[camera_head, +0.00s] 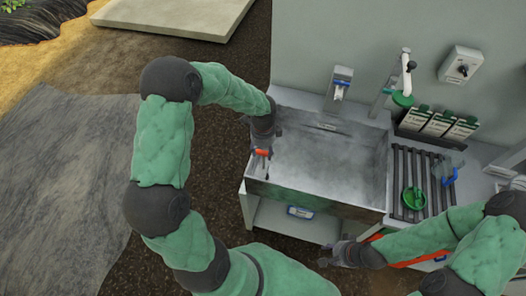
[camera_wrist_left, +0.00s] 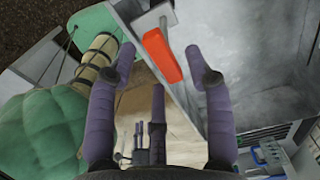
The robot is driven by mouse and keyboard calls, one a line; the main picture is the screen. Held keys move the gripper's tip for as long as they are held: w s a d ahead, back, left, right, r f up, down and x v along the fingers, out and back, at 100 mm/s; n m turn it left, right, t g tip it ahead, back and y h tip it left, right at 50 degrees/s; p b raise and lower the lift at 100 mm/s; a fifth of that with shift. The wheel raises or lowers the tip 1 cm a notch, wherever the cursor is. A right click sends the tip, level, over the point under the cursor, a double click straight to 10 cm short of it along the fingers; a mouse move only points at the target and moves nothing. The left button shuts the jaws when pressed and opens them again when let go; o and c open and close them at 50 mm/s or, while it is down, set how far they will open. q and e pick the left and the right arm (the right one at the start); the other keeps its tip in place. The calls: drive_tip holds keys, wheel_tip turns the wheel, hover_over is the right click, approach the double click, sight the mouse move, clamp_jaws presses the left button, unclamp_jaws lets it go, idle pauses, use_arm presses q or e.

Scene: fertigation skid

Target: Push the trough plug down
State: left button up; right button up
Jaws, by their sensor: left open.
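The grey metal trough (camera_head: 330,160) stands against the panel, and its inside looks empty. A red-orange handle (camera_head: 262,152) sits at its left end; I cannot tell whether it belongs to the trough plug. In the left wrist view the handle (camera_wrist_left: 163,56) joins a grey metal bracket (camera_wrist_left: 155,20) at the trough wall. My left gripper (camera_wrist_left: 160,50) is open, its fingers on either side of the handle in that view, with no clear contact. In the head view my left gripper (camera_head: 263,138) partly hides that spot. My right gripper (camera_head: 328,256) is low in front of the trough; its jaws are unclear.
A slatted drain rack (camera_head: 403,165) with a green round item (camera_head: 413,197) lies right of the trough. Several labelled packets (camera_head: 437,124) stand behind it. A white tap (camera_head: 407,75) and a wall switch box (camera_head: 461,66) are at the back. A shelf (camera_head: 290,221) runs below.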

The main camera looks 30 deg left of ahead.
sight(263, 155)
use_arm(q)
drive_tip(key=shift+f, duration=0.5)
clamp_jaws()
drive_tip(key=shift+f+b, duration=1.5)
drive_tip(key=shift+f, duration=0.9)
drive_tip(key=shift+s+r, duration=0.1)
unclamp_jaws()
drive_tip(key=shift+r, duration=0.15)
